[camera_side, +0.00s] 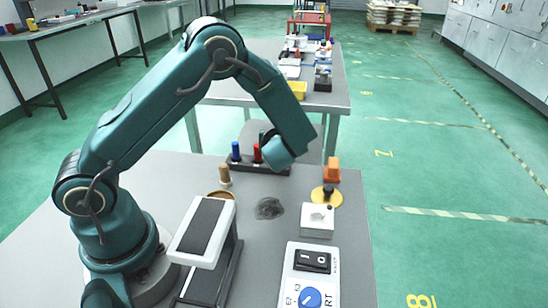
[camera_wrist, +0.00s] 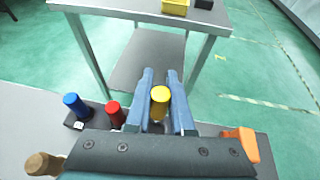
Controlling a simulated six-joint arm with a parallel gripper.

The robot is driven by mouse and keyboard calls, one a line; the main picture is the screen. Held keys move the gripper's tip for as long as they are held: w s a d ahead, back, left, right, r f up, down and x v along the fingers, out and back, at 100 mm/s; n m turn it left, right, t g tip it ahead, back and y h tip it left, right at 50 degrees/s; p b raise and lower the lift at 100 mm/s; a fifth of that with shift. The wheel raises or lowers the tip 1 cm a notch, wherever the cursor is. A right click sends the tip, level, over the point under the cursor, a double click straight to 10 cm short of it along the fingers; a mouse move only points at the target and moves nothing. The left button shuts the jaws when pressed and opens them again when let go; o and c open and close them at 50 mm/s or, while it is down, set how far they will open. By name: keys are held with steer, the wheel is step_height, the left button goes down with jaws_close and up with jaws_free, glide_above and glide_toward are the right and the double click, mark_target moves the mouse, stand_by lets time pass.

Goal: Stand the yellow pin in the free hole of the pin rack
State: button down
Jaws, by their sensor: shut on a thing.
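The yellow pin (camera_wrist: 160,96) is held between the two fingers of my gripper (camera_wrist: 160,82), which is shut on it. In the side view my wrist hides the pin and most of the fingers. The pin rack (camera_side: 240,166) is a dark bar, and part of it shows in the wrist view (camera_wrist: 93,118). A blue pin (camera_side: 235,150) and a red pin (camera_side: 257,153) stand upright in it, to the left of my gripper. I cannot see the free hole; my gripper body covers part of the rack. Whether the yellow pin touches the rack cannot be told.
An orange block-like part (camera_side: 332,169) stands right of the rack. A tan wooden peg (camera_side: 224,176) stands in front on the left. A white box (camera_side: 317,220), a dark patch (camera_side: 269,208) and a switch panel (camera_side: 310,275) lie nearer. Another table (camera_side: 335,85) stands behind.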

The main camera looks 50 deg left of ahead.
steer(key=shift+f, duration=2.05)
steer(key=c, duration=0.8)
jaws_free()
steer(key=shift+f, duration=0.1)
steer(key=shift+s+d+r, duration=0.1)
steer(key=shift+d+r, duration=0.1)
steer(key=shift+r, duration=0.05)
steer(key=v, duration=1.1)
steer(key=shift+s+d, duration=0.2)
